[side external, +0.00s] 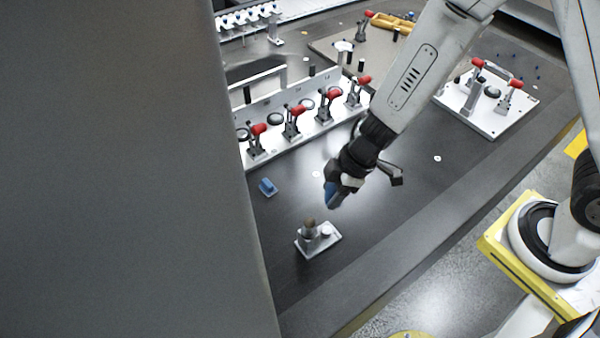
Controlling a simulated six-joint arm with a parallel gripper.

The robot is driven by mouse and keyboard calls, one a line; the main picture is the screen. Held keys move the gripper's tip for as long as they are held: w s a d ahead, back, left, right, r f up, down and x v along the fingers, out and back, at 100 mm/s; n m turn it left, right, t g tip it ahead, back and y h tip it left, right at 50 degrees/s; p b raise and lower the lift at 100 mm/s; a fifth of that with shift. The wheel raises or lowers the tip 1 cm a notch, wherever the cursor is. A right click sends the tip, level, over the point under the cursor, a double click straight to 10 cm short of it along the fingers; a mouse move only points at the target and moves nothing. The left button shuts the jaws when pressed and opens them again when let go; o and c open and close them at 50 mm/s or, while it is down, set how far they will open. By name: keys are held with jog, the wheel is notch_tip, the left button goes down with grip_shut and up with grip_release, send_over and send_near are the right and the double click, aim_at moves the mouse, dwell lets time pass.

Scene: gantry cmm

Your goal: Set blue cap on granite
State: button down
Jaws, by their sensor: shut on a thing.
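My gripper (334,190) is above the dark granite surface (388,212), pointing down and to the left. It is shut on a blue piece, which I take to be the blue cap (330,196); the fingers and wrist hide part of it. The cap appears raised off the granite, up and to the right of a small metal fixture. Its exact height cannot be told from this one view.
A second blue piece (267,187) lies on the granite at left. The small fixture (318,238) with an upright post stands near the front. A row of red-handled clamps (292,122) is behind; a white clamp plate (487,105) is at right. Granite between is mostly clear.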

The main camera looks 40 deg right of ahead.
jog(key=s+d+f, duration=0.1)
jog(key=d+f, duration=0.3)
jog(key=shift+d+f, duration=0.3)
jog(key=shift+f, duration=0.05)
send_over(295, 206)
jog(key=s+d, duration=0.1)
jog(key=shift+s+d+f, duration=0.1)
jog(key=shift+f, duration=2.25)
jog(key=shift+d+f, duration=0.1)
jog(key=shift+f, duration=2.2)
jog(key=shift+f, duration=0.2)
jog(key=shift+w+a+f, duration=0.1)
jog(key=shift+w+f, duration=0.15)
jog(key=shift+f, duration=1.4)
jog(key=shift+f, duration=0.1)
